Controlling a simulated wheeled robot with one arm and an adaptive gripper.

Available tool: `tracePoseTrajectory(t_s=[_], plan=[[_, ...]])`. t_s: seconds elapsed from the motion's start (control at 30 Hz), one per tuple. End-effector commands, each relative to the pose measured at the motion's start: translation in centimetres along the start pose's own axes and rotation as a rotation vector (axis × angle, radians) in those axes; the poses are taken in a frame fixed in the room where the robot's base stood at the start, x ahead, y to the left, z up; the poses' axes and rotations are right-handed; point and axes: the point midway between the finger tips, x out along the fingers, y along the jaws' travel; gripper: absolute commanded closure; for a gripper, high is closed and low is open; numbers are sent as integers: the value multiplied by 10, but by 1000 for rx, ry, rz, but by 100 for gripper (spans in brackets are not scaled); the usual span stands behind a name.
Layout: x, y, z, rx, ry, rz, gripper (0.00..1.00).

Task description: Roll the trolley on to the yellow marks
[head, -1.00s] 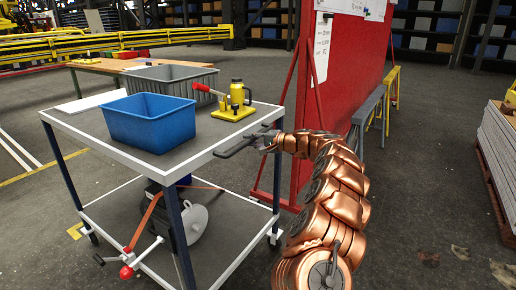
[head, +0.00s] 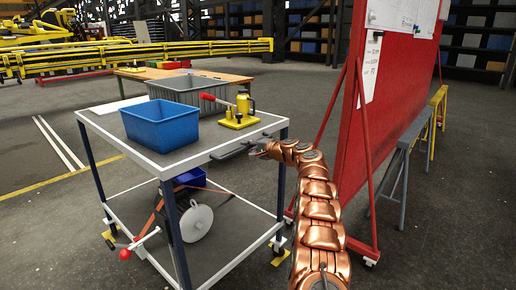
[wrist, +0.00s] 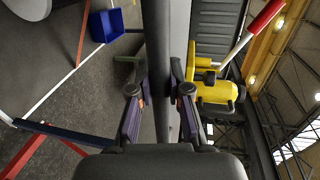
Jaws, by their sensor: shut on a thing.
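The trolley (head: 152,161) is a white-edged two-shelf cart with dark blue posts. It stands upright left of centre in the head view. My gripper (head: 258,150) is at its right side, shut on the dark push handle (head: 230,149). In the wrist view the fingers (wrist: 160,97) close on both sides of the handle bar (wrist: 158,35). Exact alignment of wheels and marks cannot be told; other marks are hidden.
On the trolley top are a blue bin (head: 160,126), a grey crate (head: 200,92) and a yellow jack (head: 240,115). A strapped motor-like load (head: 196,222) is below. A red board (head: 395,110) stands close on the right, its foot near the trolley. Floor left is open.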

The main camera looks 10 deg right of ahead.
Motion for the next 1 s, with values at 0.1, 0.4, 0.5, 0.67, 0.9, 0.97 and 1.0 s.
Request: tracePoseTrajectory(t_s=[0.1,0.4,0.5,0.67,0.9,0.97,1.0], plan=[[4,-2,1,-2,0,-1,100],[7,-3,3,-2,0,-2,100],[6,-3,3,-2,0,-2,100],[6,-3,2,-2,1,-2,70],[5,-2,1,-1,2,-1,57],[5,-2,1,-1,2,0,57],[5,-2,1,-1,2,0,57]])
